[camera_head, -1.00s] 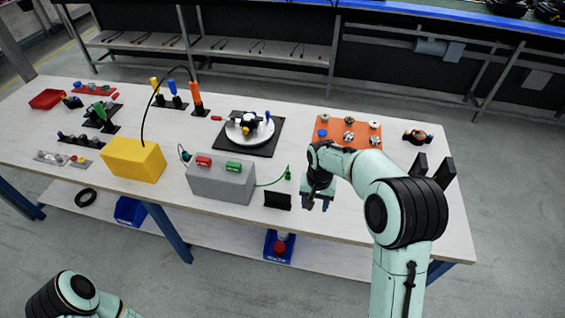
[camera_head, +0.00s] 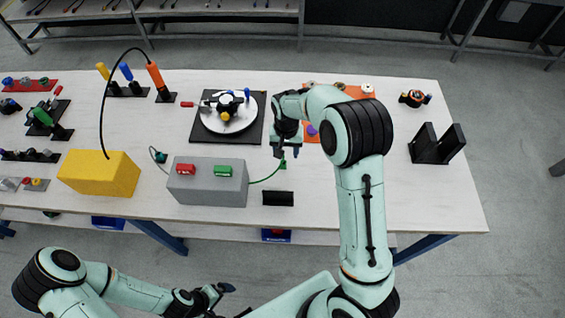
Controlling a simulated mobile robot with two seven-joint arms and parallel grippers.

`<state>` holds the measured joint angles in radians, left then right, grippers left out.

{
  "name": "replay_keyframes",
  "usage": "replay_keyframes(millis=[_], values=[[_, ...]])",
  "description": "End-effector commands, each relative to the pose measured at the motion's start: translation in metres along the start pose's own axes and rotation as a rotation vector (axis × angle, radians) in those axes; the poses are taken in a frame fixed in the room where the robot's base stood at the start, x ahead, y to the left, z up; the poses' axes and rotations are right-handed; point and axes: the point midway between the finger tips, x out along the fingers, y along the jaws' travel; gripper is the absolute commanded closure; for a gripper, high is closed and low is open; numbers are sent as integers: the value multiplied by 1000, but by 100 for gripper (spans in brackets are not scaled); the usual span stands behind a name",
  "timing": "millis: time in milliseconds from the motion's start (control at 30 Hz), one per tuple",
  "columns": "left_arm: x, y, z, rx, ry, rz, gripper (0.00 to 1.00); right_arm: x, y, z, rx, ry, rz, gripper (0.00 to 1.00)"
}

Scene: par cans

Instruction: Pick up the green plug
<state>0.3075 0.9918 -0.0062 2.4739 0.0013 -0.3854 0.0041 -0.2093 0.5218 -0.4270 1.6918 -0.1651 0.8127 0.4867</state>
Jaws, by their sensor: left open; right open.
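The green plug (camera_head: 283,165) stands on the white table at the end of a thin green cable (camera_head: 266,178) that runs from the grey box (camera_head: 210,186). My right gripper (camera_head: 288,153) is open, right at the plug's upper end; its fingers hide the top of the plug. I cannot tell whether the fingers straddle the plug or are just above or behind it. My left gripper (camera_head: 222,291) is open and empty in front of the table, at the bottom of the view.
A black holder (camera_head: 278,198) lies just in front of the plug. A yellow box (camera_head: 98,172) is at left, a round white turntable (camera_head: 229,125) behind. The table's right front is clear.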

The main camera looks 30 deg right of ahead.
Motion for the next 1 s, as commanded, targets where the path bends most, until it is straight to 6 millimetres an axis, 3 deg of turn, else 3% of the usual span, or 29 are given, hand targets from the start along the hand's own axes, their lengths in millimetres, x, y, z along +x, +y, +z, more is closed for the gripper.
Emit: replay_keyframes(millis=[100, 333, 600, 900, 933, 1000], values=[[0, 0, 0, 0, 0, 0, 0, 17, -1, -1, 0, 0, 0, 47], [-2, 2, -2, 1, 3, 1, 0, 32, -3, -3, 0, 0, 0, 47], [-8, 5, -7, 4, 10, 3, 0, 70, -7, -8, -1, 1, 0, 47], [-8, 5, -7, 3, 9, 3, 0, 76, -7, -8, -1, 3, -2, 47], [-8, 5, -7, 3, 9, 3, 0, 75, -7, -8, -1, 3, -2, 53], [-8, 5, -7, 3, 9, 3, 0, 75, -7, -8, -1, 3, -2, 76]])
